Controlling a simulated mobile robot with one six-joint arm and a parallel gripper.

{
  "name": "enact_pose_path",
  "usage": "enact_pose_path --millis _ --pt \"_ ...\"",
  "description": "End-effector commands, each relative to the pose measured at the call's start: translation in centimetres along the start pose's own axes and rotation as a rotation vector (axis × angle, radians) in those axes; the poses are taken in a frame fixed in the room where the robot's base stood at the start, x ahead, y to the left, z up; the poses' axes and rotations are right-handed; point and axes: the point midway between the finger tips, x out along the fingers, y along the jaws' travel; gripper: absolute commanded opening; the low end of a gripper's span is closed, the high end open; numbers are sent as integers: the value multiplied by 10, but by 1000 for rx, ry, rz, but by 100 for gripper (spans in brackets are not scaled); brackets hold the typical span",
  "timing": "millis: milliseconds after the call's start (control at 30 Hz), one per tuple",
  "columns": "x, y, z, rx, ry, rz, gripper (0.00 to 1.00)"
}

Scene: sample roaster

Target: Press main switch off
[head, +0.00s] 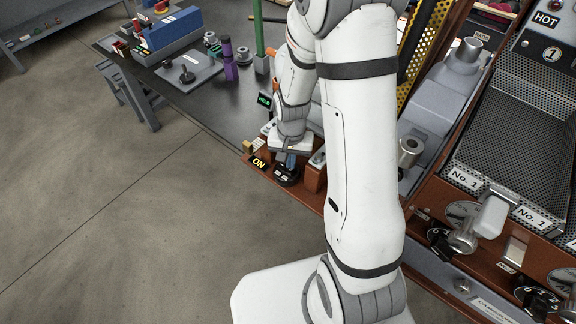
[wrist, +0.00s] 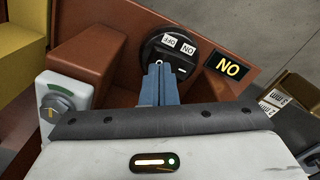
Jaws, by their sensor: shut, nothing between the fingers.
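The main switch (wrist: 178,48) is a round black control on a brown panel. It bears two small white labels, OFF and ON, which appear upside down in the wrist view. My gripper (wrist: 160,68) is shut and empty, with its blue fingertips over the switch's near edge, close to the labels. I cannot tell whether they touch it. In the head view my gripper (head: 288,165) points down at the black switch (head: 287,175), partly covering it. A sign lit ON in yellow (wrist: 228,67) sits beside the switch; it also shows in the head view (head: 259,163).
A grey-white box with a round knob (wrist: 62,105) stands left of my fingers in the wrist view. A brown block (wrist: 90,62) rises near the switch. A green HOLD display (head: 264,100) is behind my gripper. Open floor (head: 120,230) lies left of the machine.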

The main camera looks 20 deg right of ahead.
Motion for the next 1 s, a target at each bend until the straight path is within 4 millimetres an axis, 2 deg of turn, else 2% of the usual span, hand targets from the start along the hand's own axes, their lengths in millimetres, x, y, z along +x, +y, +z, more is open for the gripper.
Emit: enact_pose_path --millis 600,1000 --pt "7 0 0 0 0 0 0" --pt "-20 0 0 0 1 0 0"
